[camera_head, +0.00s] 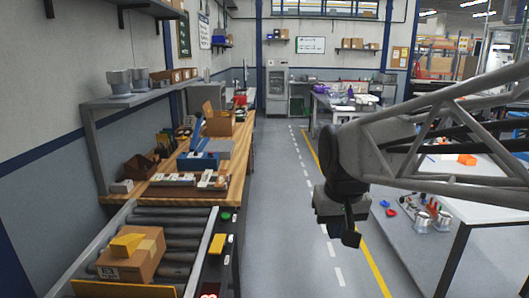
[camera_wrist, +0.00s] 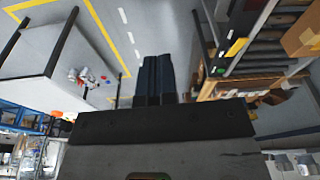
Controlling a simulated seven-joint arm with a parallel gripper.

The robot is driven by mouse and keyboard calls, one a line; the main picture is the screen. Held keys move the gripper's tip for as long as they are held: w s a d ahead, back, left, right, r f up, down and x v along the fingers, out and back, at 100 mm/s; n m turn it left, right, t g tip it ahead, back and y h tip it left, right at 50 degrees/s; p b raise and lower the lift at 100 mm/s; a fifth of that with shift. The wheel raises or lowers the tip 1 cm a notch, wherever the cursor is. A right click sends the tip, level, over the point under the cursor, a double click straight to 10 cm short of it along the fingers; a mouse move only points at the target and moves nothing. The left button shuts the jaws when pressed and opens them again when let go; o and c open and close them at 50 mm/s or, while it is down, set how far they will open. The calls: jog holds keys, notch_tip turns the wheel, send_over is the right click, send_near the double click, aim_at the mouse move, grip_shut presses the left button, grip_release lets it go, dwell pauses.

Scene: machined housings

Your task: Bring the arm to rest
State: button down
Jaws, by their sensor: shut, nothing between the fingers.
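My gripper (camera_head: 350,238) hangs at the end of my grey lattice arm, over the floor between the wooden bench and the white table. In the wrist view my gripper (camera_wrist: 160,75) shows two dark fingers side by side, shut with nothing between them. It touches nothing that I can see.
At left are a roller conveyor (camera_head: 174,240) with a cardboard box (camera_head: 132,254) on it and a wooden bench (camera_head: 240,150) with parts. At right, a white table (camera_head: 455,226) holds metal housings (camera_head: 422,220) and small coloured parts. The floor aisle (camera_head: 285,200) between them is clear.

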jog(key=s+d+f, duration=0.2)
jog(key=s+f, duration=0.1)
jog(key=s, duration=0.4)
jog(key=s+d+f+m, duration=0.1)
jog(key=s+d+f, duration=0.1)
jog(key=s+f, duration=0.2)
jog(key=s, duration=0.3)
jog(key=shift+s+d, duration=0.2)
jog(key=shift+s, duration=0.1)
jog(key=shift+w+r, duration=0.1)
jog(key=shift+w, duration=0.05)
jog(key=w+a+r+n+g, duration=0.1)
jog(key=w+a+r+n, duration=0.1)
jog(key=w+a, duration=1)
jog(key=w+a+r+n, duration=0.1)
jog(key=w+a+r, duration=0.1)
jog(key=w+a, duration=1.05)
jog(key=w+a+f+n, duration=0.1)
jog(key=w+a+f, duration=0.3)
jog(key=a, duration=0.7)
jog(key=w+a+f+n, duration=0.1)
jog(key=w+a+f, duration=0.2)
jog(key=a, duration=0.7)
jog(key=w+a+f+n+g, duration=0.1)
jog(key=w+a+f, duration=0.3)
jog(key=a, duration=0.7)
jog(key=w, duration=0.2)
jog(key=shift+w+a+f, duration=0.3)
jog(key=shift+a+f, duration=0.05)
jog(key=shift+f, duration=0.15)
